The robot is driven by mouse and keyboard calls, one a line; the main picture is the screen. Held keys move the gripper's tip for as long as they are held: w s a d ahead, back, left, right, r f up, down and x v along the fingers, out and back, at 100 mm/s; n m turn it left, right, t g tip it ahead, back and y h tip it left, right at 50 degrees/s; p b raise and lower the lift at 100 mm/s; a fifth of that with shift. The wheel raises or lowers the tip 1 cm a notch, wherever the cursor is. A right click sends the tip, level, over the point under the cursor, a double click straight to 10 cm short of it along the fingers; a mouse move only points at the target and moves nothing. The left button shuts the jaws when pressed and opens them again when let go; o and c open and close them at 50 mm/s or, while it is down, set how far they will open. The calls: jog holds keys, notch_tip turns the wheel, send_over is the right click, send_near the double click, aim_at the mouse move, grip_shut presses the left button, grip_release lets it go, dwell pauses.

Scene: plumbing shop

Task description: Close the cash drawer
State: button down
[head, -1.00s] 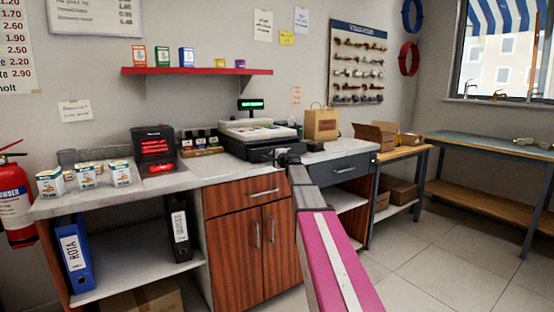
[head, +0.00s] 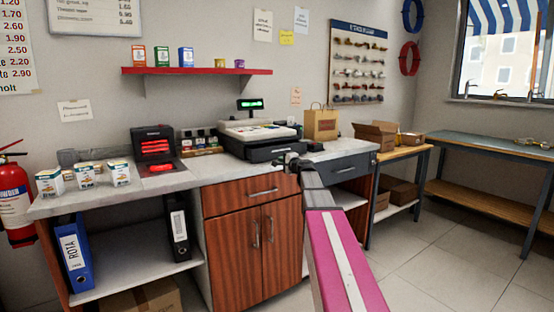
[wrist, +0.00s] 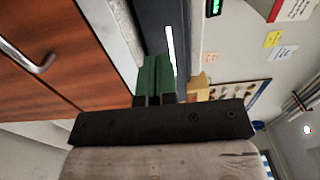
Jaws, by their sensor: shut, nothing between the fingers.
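The cash drawer (head: 258,149) is the black box under the cash register (head: 257,130) on the counter. A pale strip shows on its front. I cannot tell clearly how far it stands out. It also shows in the wrist view as a dark front (wrist: 154,18) with a bright white strip. My gripper (head: 289,159) is at the drawer's right front, just above the counter's front edge. In the wrist view its green fingers (wrist: 155,73) are together and empty, pointing along the dark front. I cannot tell whether they touch it. My arm hides part of the counter front.
A grey counter drawer (head: 352,167) is right of my gripper, and a paper bag (head: 321,124) stands behind it. A wooden cabinet (head: 246,235) is below.

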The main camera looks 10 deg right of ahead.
jog(key=v, duration=0.4)
jog(key=g+h, duration=0.1)
jog(key=g, duration=0.2)
send_near(256, 157)
jog(key=x, duration=0.6)
jog(key=shift+w+f, duration=0.2)
jog(key=shift+w, duration=0.05)
jog(key=shift+w+a, duration=0.2)
jog(key=shift+w, duration=0.15)
jog(key=w, duration=0.2)
jog(key=w+a, duration=0.1)
jog(key=w, duration=0.1)
jog(key=w+a, duration=0.1)
jog(key=w, duration=0.1)
jog(key=shift+w+a, duration=0.25)
jog(key=shift+w, duration=0.15)
